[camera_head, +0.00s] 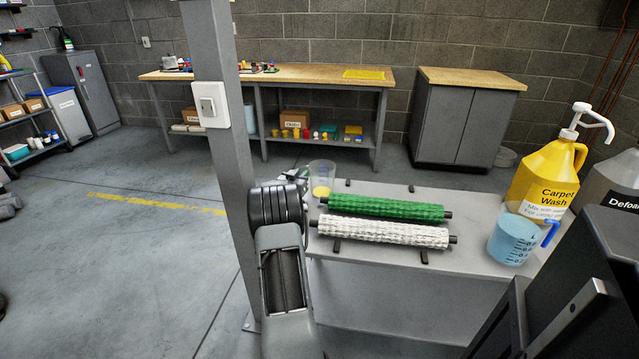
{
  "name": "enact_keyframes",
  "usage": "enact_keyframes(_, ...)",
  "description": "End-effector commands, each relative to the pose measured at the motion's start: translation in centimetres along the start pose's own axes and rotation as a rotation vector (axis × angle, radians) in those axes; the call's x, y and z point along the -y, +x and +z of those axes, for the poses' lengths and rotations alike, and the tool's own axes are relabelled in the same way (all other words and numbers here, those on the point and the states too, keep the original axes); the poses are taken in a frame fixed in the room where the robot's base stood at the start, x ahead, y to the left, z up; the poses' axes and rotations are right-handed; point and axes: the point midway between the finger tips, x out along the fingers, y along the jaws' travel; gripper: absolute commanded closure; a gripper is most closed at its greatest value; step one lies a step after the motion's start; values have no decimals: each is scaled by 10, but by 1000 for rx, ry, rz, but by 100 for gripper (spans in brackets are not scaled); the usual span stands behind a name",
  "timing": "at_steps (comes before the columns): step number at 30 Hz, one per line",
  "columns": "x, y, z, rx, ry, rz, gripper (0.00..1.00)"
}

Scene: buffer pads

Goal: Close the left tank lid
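I cannot make out a tank lid for certain. A large dark grey box-like body (590,270) with a flat bar along its near edge fills the lower right corner and is cut off by the frame. I cannot tell whether it is a tank or a lid. My arm rises from the bottom centre. My gripper (298,178) is at its far end, just left of a clear cup with yellow contents (321,180). The arm hides most of the gripper, so its fingers and opening are not clear.
A grey table (470,205) bears a green roller (385,207), a white roller (385,232), a blue measuring jug (512,242) and a yellow Carpet Wash jug (543,180). A grey post (228,150) stands left of my arm.

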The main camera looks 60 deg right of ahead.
Motion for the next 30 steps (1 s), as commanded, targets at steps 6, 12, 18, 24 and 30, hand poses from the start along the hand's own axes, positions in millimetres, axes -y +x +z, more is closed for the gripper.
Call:
enact_keyframes(6,0,1,0,1,0,0,75)
enact_keyframes(12,0,1,0,1,0,0,91)
enact_keyframes(18,0,1,0,1,0,0,100)
enact_keyframes(24,0,1,0,0,0,0,100)
enact_keyframes(30,0,1,-8,-1,0,-1,100)
